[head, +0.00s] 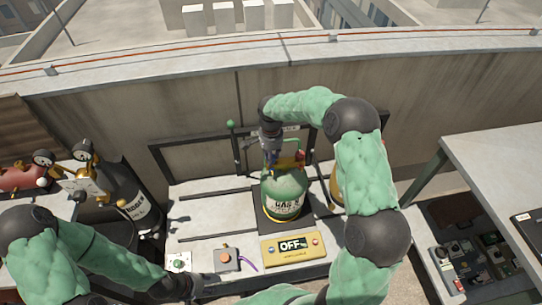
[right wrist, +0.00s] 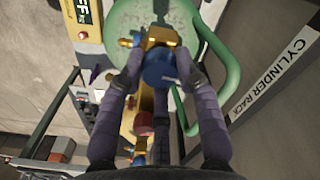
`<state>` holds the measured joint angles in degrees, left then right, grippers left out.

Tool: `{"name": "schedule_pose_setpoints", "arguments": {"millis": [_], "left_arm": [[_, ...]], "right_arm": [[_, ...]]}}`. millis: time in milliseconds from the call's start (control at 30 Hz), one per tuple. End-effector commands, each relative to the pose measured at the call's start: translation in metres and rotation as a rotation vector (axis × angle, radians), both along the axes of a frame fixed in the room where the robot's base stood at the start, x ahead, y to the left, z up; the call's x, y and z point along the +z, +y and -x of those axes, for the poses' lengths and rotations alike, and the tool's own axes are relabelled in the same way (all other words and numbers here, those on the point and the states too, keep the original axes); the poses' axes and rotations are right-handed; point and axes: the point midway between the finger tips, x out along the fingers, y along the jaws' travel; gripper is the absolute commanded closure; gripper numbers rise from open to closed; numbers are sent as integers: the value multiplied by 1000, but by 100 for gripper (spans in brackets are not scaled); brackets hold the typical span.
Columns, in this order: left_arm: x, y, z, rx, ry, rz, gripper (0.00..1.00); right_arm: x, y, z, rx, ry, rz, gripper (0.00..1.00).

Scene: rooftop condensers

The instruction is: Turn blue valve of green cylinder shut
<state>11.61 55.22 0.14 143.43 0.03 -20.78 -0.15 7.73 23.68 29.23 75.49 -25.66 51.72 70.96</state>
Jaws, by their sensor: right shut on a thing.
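The green cylinder (head: 284,197) stands upright on a dark mat on the bench. In the right wrist view its green top (right wrist: 135,22) and curved green handle (right wrist: 225,95) show beside a brass fitting (right wrist: 146,103). The blue valve (right wrist: 159,68) sits on that fitting. My right gripper (right wrist: 160,72) has a finger on each side of the blue valve and is shut on it. In the head view my right gripper (head: 272,152) reaches down over the cylinder top and hides the valve. My left gripper (head: 206,286) is low at the bench's front edge; its fingers are too small to read.
A yellow box (head: 291,249) reading OFF stands in front of the cylinder. A grey button box (head: 227,259) is near my left gripper. A black cylinder (head: 132,207) and gauges stand at left. A yellowish cylinder (head: 334,188) is partly behind my right arm. A parapet wall closes the back.

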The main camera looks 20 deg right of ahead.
Motion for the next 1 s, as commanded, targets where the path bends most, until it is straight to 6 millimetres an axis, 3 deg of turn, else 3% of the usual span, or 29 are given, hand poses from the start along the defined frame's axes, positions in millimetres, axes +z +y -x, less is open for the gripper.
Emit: {"name": "schedule_pose_setpoints", "arguments": {"millis": [67, 100, 167, 633, 1000], "left_arm": [[0, 0, 0, 0, 0, 0, 60], [0, 0, 0, 0, 0, 0, 60], [0, 0, 0, 0, 0, 0, 60], [0, 0, 0, 0, 0, 0, 60], [0, 0, 0, 0, 0, 0, 60]], "right_arm": [[1, 0, -1, -1, -2, 0, 99], [1, 0, -1, -1, -2, 0, 61], [0, 0, -1, -1, -2, 0, 44], [9, 0, -1, 0, -2, 0, 42], [77, 0, -1, 1, -5, 1, 42]]}}
